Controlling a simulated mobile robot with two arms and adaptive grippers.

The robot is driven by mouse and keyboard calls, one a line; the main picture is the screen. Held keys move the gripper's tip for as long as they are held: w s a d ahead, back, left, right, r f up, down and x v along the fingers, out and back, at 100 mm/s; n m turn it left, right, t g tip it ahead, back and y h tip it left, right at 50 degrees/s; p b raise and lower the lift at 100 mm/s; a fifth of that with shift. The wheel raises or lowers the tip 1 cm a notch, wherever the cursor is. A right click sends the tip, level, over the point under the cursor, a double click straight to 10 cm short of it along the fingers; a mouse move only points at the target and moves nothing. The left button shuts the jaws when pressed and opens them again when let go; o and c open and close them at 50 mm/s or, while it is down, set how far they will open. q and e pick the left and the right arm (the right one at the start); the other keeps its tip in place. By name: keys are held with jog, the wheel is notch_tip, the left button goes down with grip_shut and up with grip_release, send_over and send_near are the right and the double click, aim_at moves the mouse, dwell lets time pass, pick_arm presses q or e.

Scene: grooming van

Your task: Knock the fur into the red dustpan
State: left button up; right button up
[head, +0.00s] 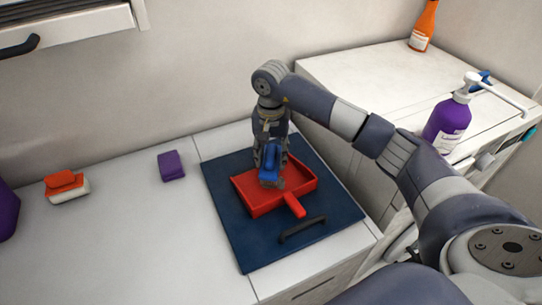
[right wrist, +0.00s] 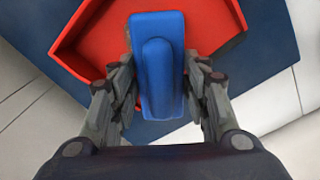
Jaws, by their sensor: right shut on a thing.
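The red dustpan (head: 248,196) lies on a dark blue mat (head: 228,218) on the counter, its short handle toward the front right. My right gripper (head: 270,158) is over the pan, pointing down. It is shut on a blue brush-like tool (head: 269,174). In the right wrist view the blue tool (right wrist: 156,65) sits between both fingers (right wrist: 160,92), with the red pan (right wrist: 88,38) below it. The tool's underside is hidden, and I cannot tell whether it touches the pan. I cannot make out the fur clearly. My left gripper is not in view.
A black bar handle (head: 302,229) is on the mat in front of the pan. A purple block (head: 171,166) and an orange-and-white item (head: 67,187) stand left on the counter. A purple pump bottle (head: 447,125) and an orange bottle (head: 424,27) stand right. The left counter is mostly clear.

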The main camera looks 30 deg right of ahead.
jog(key=shift+f+b, duration=0.65)
jog(key=shift+f, duration=0.05)
dwell(0.6)
jog(key=shift+f, duration=0.1)
dwell(1.3)
jog(key=shift+r+p, duration=1.3)
jog(key=shift+r, duration=1.8)
